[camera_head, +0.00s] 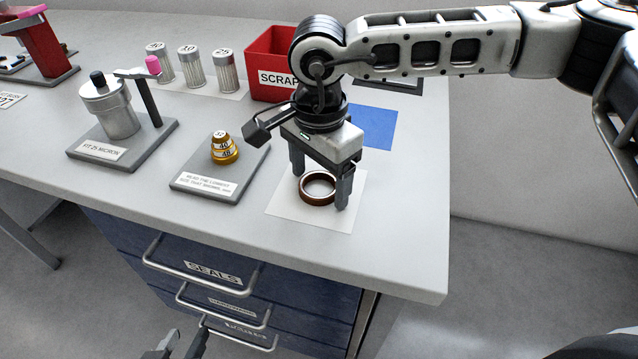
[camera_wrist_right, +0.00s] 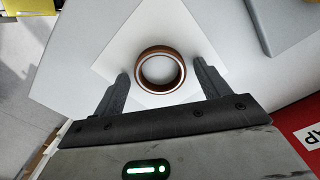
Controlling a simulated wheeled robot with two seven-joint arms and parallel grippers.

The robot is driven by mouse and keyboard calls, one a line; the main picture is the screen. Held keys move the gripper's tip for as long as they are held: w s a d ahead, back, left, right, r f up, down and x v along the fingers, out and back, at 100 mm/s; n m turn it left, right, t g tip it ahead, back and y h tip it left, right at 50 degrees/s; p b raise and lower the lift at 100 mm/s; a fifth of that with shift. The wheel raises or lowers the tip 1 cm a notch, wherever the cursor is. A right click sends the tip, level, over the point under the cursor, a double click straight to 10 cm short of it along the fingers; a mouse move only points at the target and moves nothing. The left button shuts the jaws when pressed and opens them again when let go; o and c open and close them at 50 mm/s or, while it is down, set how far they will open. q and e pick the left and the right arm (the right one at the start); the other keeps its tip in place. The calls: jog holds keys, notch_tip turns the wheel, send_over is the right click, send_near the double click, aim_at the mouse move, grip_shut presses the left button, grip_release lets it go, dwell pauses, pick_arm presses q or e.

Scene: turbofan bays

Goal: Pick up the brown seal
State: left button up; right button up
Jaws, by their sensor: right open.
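The brown seal (camera_head: 316,202) is a ring lying flat on a white square sheet (camera_head: 285,207) near the bench's front edge. My right gripper (camera_head: 319,190) is above it, pointing down, with one finger on each side of the ring. In the right wrist view the seal (camera_wrist_right: 138,72) sits between the tips of the open right gripper (camera_wrist_right: 160,68), with a gap on both sides. Nothing is held. My left gripper (camera_head: 180,345) shows only partly at the bottom edge, low in front of the drawers, its fingers apart and empty.
Left of the sheet is a grey stand (camera_head: 190,188) with a stepped gold cone (camera_head: 224,150). Behind are a red scrap bin (camera_head: 270,55), a blue mat (camera_head: 375,127) and several mesh cylinders (camera_head: 190,68). A metal canister (camera_head: 112,110) stands further left. Drawers (camera_head: 200,262) are below.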

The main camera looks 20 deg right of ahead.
jog(key=c, duration=1)
jog(key=shift+c, duration=0.2)
jog(key=shift+r, duration=0.15)
jog(key=shift+r, duration=0.3)
notch_tip(320, 180, up, 2)
jog(key=shift+r, duration=0.1)
jog(key=s+a+r+b, duration=0.1)
jog(key=s+a+r, duration=0.9)
jog(key=shift+b, duration=0.3)
